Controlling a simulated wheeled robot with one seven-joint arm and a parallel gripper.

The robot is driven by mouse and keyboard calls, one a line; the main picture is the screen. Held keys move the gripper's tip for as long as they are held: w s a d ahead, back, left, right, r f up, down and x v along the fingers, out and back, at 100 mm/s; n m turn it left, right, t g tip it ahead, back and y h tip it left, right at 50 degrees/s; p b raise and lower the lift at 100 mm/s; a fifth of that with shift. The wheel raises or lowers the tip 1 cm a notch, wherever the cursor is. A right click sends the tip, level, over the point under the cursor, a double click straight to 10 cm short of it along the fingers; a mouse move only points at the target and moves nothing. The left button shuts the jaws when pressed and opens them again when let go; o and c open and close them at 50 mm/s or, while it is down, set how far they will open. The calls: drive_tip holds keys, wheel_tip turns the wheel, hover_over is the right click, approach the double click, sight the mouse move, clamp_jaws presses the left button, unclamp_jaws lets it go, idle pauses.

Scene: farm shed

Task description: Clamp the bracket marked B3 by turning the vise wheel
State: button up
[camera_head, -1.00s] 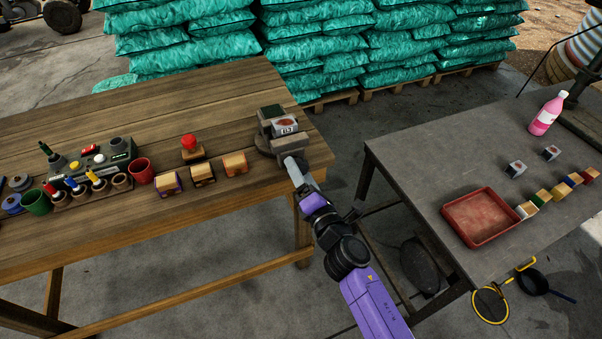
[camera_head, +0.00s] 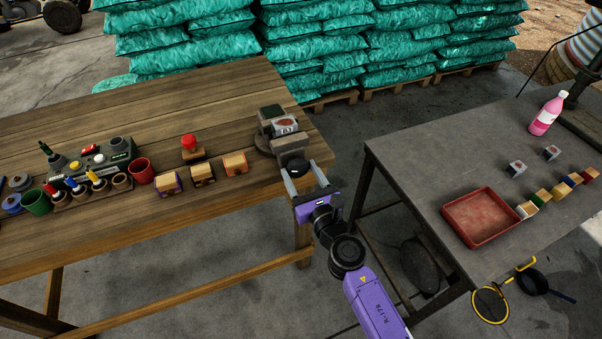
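A dark grey vise (camera_head: 291,146) stands at the right end of the wooden table. A light bracket (camera_head: 285,125) with a dark mark on its front sits between its jaws; the mark is too small to read surely. The black vise wheel (camera_head: 298,167) shows on the near side of the front jaw. My gripper (camera_head: 302,177) is at the table's right edge, its two grey fingers spread apart on either side of the wheel. I cannot tell whether the fingers touch the wheel. Nothing else is seen between them.
Wooden blocks (camera_head: 235,163), a red-knobbed stamp (camera_head: 190,147) and a red cup (camera_head: 142,170) stand left of the vise. The grey table (camera_head: 420,170) on the right holds a red tray (camera_head: 453,224), two more brackets (camera_head: 516,169) and a pink bottle (camera_head: 546,115). A floor gap separates the tables.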

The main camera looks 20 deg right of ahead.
drive_tip(key=c, duration=1.1)
drive_tip(key=shift+c, duration=0.2)
